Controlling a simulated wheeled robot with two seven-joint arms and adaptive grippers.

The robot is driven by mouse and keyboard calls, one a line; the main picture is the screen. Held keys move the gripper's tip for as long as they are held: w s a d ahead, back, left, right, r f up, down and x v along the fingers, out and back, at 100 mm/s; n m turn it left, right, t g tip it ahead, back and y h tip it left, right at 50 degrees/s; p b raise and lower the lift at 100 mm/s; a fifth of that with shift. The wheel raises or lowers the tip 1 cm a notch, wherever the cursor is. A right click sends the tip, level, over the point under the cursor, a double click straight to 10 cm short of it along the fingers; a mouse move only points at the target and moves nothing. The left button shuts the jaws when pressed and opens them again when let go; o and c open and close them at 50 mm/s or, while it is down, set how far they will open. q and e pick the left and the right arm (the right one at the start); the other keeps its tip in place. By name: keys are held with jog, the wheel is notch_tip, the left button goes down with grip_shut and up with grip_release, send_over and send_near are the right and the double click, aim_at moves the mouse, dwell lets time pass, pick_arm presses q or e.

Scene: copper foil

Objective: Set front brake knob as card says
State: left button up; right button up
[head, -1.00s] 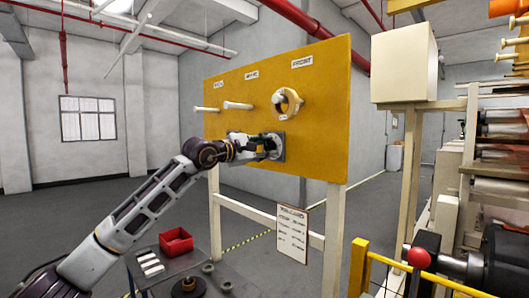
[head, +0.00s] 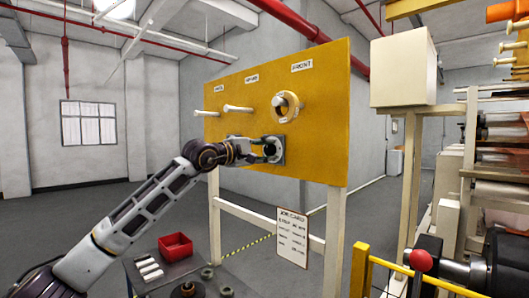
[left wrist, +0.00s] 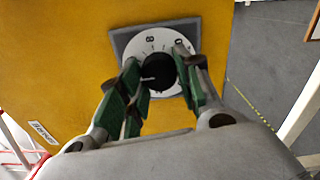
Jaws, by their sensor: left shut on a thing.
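The yellow panel (head: 320,140) carries a square grey plate with a round white dial (left wrist: 138,42) and a black knob (left wrist: 160,72), low under the FRONT label (head: 301,66). The knob's white mark points left in the left wrist view. An 8 and a 0 show on the dial's upper part, upside down or tilted. My left gripper (head: 275,150) is at the dial; its green-padded fingers (left wrist: 160,85) are shut on the knob, one on each side. The job card (head: 292,237) hangs on the frame below; its lines are too small to read. My right gripper is out of view.
A table below holds a red bin (head: 175,246) and white blocks (head: 149,269). Rollers and a yellow rail (head: 358,267) stand right.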

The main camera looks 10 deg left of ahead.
pick_arm(q)
jog(key=shift+f, duration=0.15)
jog(key=o, duration=1)
jog(key=shift+o, duration=0.2)
jog(key=shift+s+a, duration=0.1)
jog(key=shift+s, duration=0.05)
jog(key=v, duration=1.1)
jog(key=shift+s, duration=0.25)
jog(key=shift+a, duration=0.15)
